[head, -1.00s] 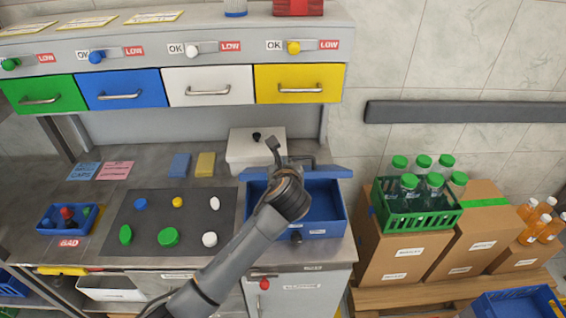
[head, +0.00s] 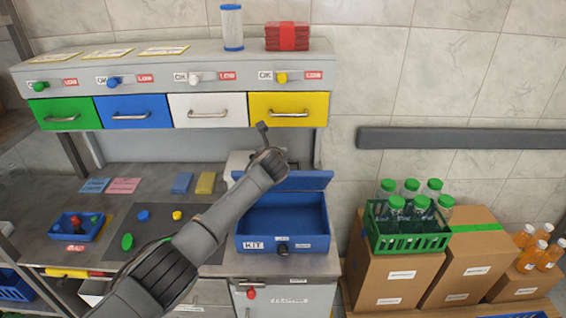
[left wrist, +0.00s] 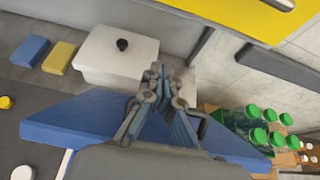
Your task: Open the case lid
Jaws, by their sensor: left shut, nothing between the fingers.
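The blue case marked KIT (head: 284,222) stands at the counter's front edge with its empty interior showing. Its blue lid (head: 306,180) is open and raised along the back edge; the lid also shows in the left wrist view (left wrist: 75,125). My left arm reaches in from the lower left, with its wrist in front of the lid's left part in the head view. My left gripper (left wrist: 162,72) is shut and empty, above the lid in the left wrist view. My right gripper is not in view.
A white box with a black knob (left wrist: 117,55) stands behind the lid. Blue and yellow blocks (head: 205,183) lie left of it. Coloured drawers, including a yellow one (head: 288,110), hang above. A green crate of bottles (head: 408,241) stands on cartons at right.

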